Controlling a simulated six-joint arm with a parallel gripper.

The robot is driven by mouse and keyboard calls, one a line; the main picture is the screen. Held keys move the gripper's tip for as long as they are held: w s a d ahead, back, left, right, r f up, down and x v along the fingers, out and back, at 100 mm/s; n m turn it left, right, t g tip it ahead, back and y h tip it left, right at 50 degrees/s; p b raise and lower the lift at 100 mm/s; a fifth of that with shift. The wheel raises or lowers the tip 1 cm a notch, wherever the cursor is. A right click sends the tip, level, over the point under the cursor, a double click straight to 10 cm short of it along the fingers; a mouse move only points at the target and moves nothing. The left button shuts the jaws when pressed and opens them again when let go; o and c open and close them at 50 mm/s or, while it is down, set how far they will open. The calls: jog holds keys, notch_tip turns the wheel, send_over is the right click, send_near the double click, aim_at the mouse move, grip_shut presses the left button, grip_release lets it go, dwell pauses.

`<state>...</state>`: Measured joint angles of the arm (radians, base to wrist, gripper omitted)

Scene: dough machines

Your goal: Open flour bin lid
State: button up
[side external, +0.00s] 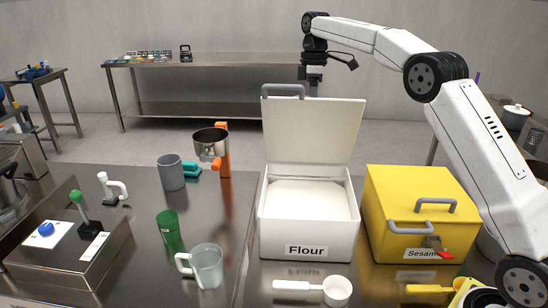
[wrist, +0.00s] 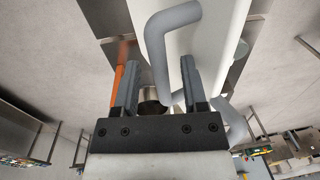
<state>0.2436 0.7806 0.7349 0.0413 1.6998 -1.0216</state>
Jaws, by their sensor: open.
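The white flour bin (side external: 307,232) stands on the metal table with "Flour" on its front. Its lid (side external: 313,130) stands upright at the back, and white flour (side external: 308,198) shows inside. The grey lid handle (side external: 283,90) is at the lid's upper left. My gripper (side external: 333,60) is above and behind the raised lid, near the handle. In the wrist view my gripper (wrist: 158,85) has its fingers apart, with part of the grey handle (wrist: 158,50) showing between and beyond them. I cannot tell whether they touch.
A yellow sesame bin (side external: 400,225) with a closed lid stands to the right. A white scoop (side external: 335,290) lies in front. A grey cup (side external: 171,172), a green cup (side external: 169,230), a clear jug (side external: 208,266) and a metal pot with an orange handle (side external: 211,143) stand to the left.

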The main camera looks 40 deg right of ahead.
jog(key=shift+r, duration=0.2)
jog(key=shift+r, duration=1.25)
jog(key=s+r, duration=0.1)
jog(key=r, duration=0.1)
jog(key=s+r, duration=0.2)
jog(key=s+a+r, duration=0.1)
jog(key=s+r, duration=0.1)
jog(key=shift+s+r, duration=0.2)
jog(key=shift+s, duration=0.05)
jog(key=s+a+r, duration=0.1)
jog(key=s+r, duration=0.2)
jog(key=s, duration=0.5)
jog(key=shift+s+a+r, duration=0.15)
jog(key=shift+a+r, duration=0.15)
jog(key=shift+a, duration=0.05)
jog(key=c, duration=0.6)
jog(key=shift+f, duration=0.1)
grip_shut()
jog(key=w+f+m+t+h, duration=0.1)
jog(key=w+f+t, duration=0.2)
jog(key=w+t, duration=0.3)
jog(key=shift+w+a+t, duration=0.15)
jog(key=shift+w+t, duration=0.1)
jog(key=shift+t, duration=0.55)
